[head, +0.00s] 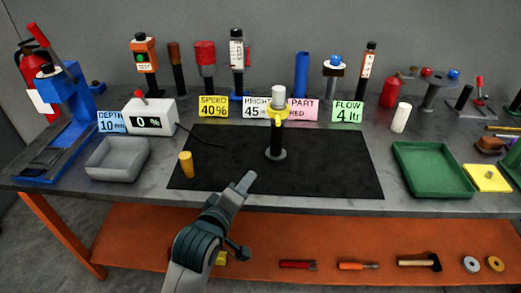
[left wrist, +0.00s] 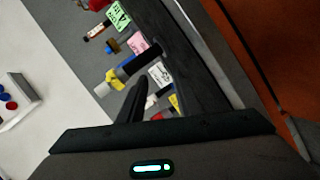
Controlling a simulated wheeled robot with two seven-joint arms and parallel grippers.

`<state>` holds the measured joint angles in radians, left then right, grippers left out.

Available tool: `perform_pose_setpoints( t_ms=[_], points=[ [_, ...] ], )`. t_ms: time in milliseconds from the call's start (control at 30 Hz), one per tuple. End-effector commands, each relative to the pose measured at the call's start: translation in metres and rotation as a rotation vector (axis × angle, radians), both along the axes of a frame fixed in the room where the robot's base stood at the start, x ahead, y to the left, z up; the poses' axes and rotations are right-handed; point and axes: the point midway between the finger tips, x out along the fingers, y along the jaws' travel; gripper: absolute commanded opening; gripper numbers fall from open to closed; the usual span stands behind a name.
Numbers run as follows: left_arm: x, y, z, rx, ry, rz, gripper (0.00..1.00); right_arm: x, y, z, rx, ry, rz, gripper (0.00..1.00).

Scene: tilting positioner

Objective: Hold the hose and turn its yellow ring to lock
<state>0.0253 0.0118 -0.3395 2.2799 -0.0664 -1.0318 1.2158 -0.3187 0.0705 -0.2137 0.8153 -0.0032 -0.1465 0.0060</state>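A black upright post (head: 276,138) stands on a round grey foot on the black mat. Near its top is a yellow ring (head: 277,111) with small side lugs, and a white cylinder (head: 278,93) sits above the ring. I cannot tell which part is the hose. My left gripper (head: 246,182) is in front of and left of the post, apart from it, over the mat's front edge. In the left wrist view the yellow ring (left wrist: 115,79) shows beyond my dark fingers (left wrist: 130,101); whether they are apart is unclear. My right gripper is out of view.
A yellow-orange cylinder (head: 186,164) stands on the mat (head: 330,175) at left. A grey tray (head: 117,160) is left and a green tray (head: 433,172) right. Several sign cards, including a green flow card (head: 347,112), stand behind. The mat right of the post is clear.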

Motion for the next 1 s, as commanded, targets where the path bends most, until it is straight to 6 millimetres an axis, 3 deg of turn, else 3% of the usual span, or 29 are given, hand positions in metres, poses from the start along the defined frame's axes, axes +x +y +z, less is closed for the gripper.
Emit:
perform_pose_setpoints(
  t_ms=[33, 100, 200, 300, 767, 867, 1000],
  points=[
    [0.012, -0.009, 0.024, -0.068, -0.042, 0.005, 0.31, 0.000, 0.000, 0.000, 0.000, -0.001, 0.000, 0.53],
    [0.024, -0.021, 0.050, -0.161, -0.084, 0.007, 0.31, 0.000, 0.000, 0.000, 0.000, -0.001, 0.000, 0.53],
    [0.035, -0.032, 0.077, -0.260, -0.127, 0.004, 0.31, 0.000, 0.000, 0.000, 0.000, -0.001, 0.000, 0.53],
    [0.040, -0.039, 0.092, -0.314, -0.148, -0.001, 0.31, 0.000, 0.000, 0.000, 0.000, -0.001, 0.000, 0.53],
    [0.042, -0.040, 0.096, -0.334, -0.153, -0.002, 0.31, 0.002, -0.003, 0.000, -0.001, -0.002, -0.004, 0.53],
    [0.042, -0.040, 0.096, -0.332, -0.153, -0.001, 0.31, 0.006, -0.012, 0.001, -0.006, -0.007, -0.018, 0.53],
    [0.042, -0.040, 0.096, -0.332, -0.153, -0.001, 0.31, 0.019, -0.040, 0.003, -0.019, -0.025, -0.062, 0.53]
  ],
)
